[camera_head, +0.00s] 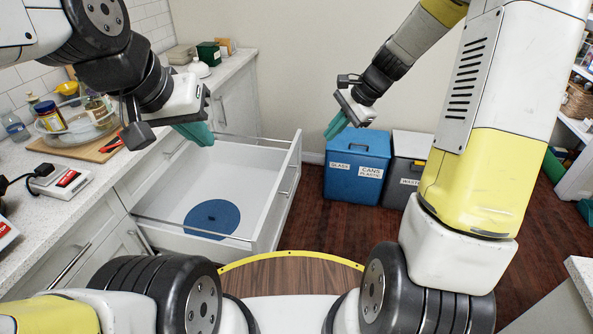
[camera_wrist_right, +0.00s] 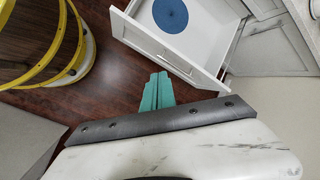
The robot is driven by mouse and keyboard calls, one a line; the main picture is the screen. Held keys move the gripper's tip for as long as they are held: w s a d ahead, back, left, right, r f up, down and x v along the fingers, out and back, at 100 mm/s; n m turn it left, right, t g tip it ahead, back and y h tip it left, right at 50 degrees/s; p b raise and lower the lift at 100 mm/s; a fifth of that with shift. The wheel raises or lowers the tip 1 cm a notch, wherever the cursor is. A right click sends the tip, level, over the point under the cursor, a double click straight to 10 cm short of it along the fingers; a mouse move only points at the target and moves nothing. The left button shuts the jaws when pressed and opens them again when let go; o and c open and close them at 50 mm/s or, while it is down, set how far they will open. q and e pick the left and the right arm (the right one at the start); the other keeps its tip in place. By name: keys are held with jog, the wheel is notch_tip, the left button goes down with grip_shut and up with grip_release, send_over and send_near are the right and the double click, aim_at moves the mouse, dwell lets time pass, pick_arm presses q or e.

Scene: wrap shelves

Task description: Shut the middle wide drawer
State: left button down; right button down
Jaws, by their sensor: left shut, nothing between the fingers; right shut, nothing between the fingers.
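The wide white drawer (camera_head: 245,168) is pulled far out from the counter on the left. Its front panel faces right, with a handle on the outside. It also shows in the right wrist view (camera_wrist_right: 160,46). A round blue disc (camera_head: 212,218) lies on its floor. My left gripper (camera_head: 196,133) is shut and empty, with its green fingers over the inner far part of the drawer. My right gripper (camera_head: 336,125) is shut and empty, to the right of the drawer front and apart from it. Its green fingers (camera_wrist_right: 157,91) show in the right wrist view, apart from the drawer.
A blue bin (camera_head: 357,168) and a grey bin (camera_head: 404,170) stand by the wall, right of the drawer. The counter (camera_head: 85,190) holds a glass bowl (camera_head: 78,125), a cutting board (camera_head: 95,150) and jars. Dark wood floor (camera_head: 318,222) lies open before the drawer front.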

jog(key=w+d+f+m+y, duration=0.1)
jog(key=w+f+m, duration=0.35)
jog(key=f, duration=0.65)
jog(key=w+f+m+y, duration=0.1)
jog(key=w+f+m, duration=0.3)
jog(key=f, duration=0.7)
jog(key=s+a+r+x, duration=0.1)
jog(key=a+x, duration=0.1)
jog(key=x, duration=1)
jog(key=shift+a+m+g, duration=0.3)
jog(key=shift+m, duration=0.05)
